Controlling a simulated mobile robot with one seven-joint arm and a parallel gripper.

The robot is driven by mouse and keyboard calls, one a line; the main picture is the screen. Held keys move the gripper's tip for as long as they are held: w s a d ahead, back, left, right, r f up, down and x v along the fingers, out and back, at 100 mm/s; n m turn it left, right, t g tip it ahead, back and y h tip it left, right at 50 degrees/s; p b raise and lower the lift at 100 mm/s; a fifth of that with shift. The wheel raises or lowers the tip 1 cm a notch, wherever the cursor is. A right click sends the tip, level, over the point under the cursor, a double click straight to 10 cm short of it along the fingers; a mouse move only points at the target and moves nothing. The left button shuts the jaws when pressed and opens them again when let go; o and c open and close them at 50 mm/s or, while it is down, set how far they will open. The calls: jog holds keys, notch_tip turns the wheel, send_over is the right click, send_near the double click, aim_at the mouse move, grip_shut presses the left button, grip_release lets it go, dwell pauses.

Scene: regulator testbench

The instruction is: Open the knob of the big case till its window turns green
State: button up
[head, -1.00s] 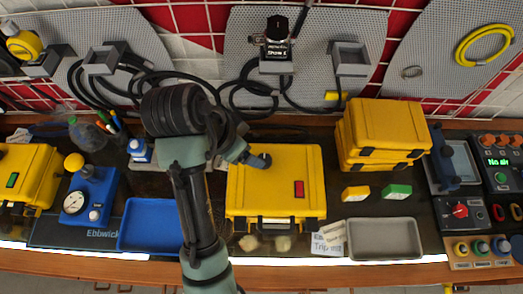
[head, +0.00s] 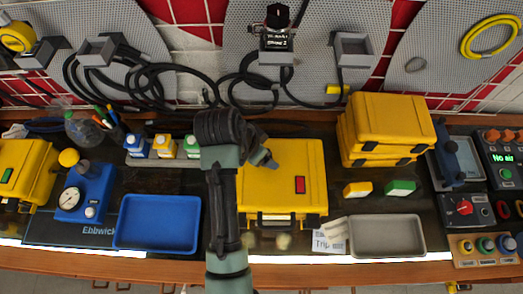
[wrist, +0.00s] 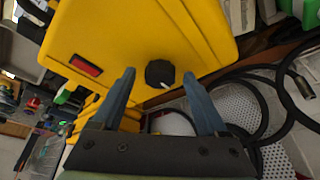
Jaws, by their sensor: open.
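The big yellow case (head: 285,205) lies on the bench in the middle of the head view, and its small window (head: 300,185) is red. The wrist view shows the case (wrist: 105,35) from close up, with the red window (wrist: 86,65) and a round black knob (wrist: 160,73) with a pale pointer mark. My gripper (wrist: 158,76) is open, its blue-grey fingertips to either side of the knob in the picture. I cannot tell whether they reach down around it. In the head view, my gripper (head: 269,161) is over the case's back part and hides the knob.
Two stacked yellow cases (head: 390,125) stand at the back right, with a grey tray (head: 420,235) in front. A blue tray (head: 157,222) lies left of the big case, and a row of small bottles (head: 164,143) stands behind it. Black hoses (head: 150,80) hang at the back wall.

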grip_shut()
jog(key=shift+r+p, duration=0.1)
jog(key=shift+p, duration=0.2)
jog(key=n+p, duration=0.1)
jog(key=n, duration=0.1)
jog(key=n+y+p, duration=0.1)
jog(key=p, duration=0.1)
jog(key=shift+s+d+r+n+t, duration=0.15)
jog(key=shift+d+n+t, duration=0.05)
jog(key=shift+n+t, duration=0.2)
jog(key=n+y+p, duration=0.1)
jog(key=n, duration=0.1)
jog(key=n+y+p, duration=0.1)
jog(key=n+p, duration=0.1)
jog(key=n, duration=0.1)
jog(key=shift+d+t+p, duration=0.2)
jog(key=shift+t+p, duration=0.1)
jog(key=n+y+p, duration=0.1)
jog(key=n+y, duration=0.1)
jog(key=n, duration=0.2)
jog(key=shift+d+n, duration=0.15)
jog(key=shift+n, duration=0.25)
jog(key=n, duration=0.2)
jog(key=n+g+y, duration=0.1)
jog(key=n, duration=0.1)
jog(key=shift+w+d+f, duration=0.1)
jog(key=shift+w+f, duration=0.1)
jog(key=shift+n+y, duration=0.3)
